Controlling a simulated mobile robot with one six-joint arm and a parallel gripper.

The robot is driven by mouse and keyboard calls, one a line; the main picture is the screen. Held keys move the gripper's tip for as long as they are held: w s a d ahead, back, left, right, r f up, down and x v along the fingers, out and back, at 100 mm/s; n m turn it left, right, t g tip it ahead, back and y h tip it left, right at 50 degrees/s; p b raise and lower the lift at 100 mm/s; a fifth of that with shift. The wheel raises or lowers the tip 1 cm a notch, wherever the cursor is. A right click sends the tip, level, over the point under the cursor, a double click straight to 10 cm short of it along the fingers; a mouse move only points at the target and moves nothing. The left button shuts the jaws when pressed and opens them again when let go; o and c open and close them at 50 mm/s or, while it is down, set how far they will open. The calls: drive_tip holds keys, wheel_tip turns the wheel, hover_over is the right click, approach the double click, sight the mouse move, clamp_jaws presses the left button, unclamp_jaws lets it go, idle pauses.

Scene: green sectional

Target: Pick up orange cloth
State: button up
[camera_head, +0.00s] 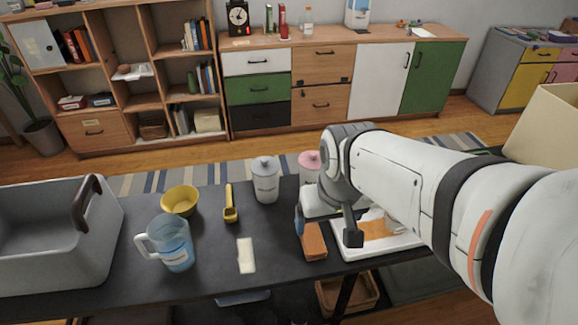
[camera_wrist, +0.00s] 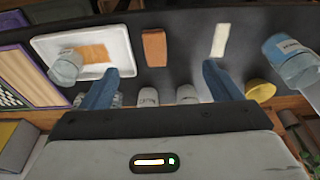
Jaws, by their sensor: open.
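A flat orange piece that looks like the orange cloth (camera_head: 376,231) lies in a white tray (camera_head: 350,252), partly hidden by my arm. In the wrist view the cloth (camera_wrist: 94,54) lies in the tray (camera_wrist: 122,42) beside a grey-white jar (camera_wrist: 66,66). A thicker orange-brown block (camera_head: 314,243) lies on the dark table left of the tray; it also shows in the wrist view (camera_wrist: 155,47). My gripper (camera_head: 327,229) is open above the table near this block. In the wrist view the fingers (camera_wrist: 161,68) are apart with nothing between them; the block lies beyond the gap.
A white bar (camera_head: 246,255), blue-labelled jug (camera_head: 176,246), yellow scoop (camera_head: 230,207) and yellow bowl (camera_head: 180,200) stand or lie leftward. A grey canister (camera_head: 265,182) and pink-lidded canister (camera_head: 309,165) stand behind. A grey bin (camera_head: 50,245) fills the left end.

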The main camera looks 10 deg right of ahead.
drive_tip(key=w+f+g+p, duration=0.1)
drive_tip(key=w+f, duration=0.5)
drive_tip(key=w, duration=0.2)
drive_tip(key=g+p, duration=0.1)
drive_tip(key=p, duration=0.1)
hover_over(312, 237)
drive_tip(key=f, duration=1)
drive_tip(key=shift+w+a+f, duration=0.1)
drive_tip(key=shift+a+f, duration=0.2)
drive_tip(key=shift+a, duration=0.1)
drive_tip(key=shift+d+f, duration=0.1)
drive_tip(key=shift+f, duration=1.4)
drive_tip(key=f, duration=0.4)
drive_tip(key=shift+d, duration=0.35)
drive_tip(key=shift+f, duration=0.65)
drive_tip(key=c, duration=1.2)
drive_tip(key=shift+o, duration=0.2)
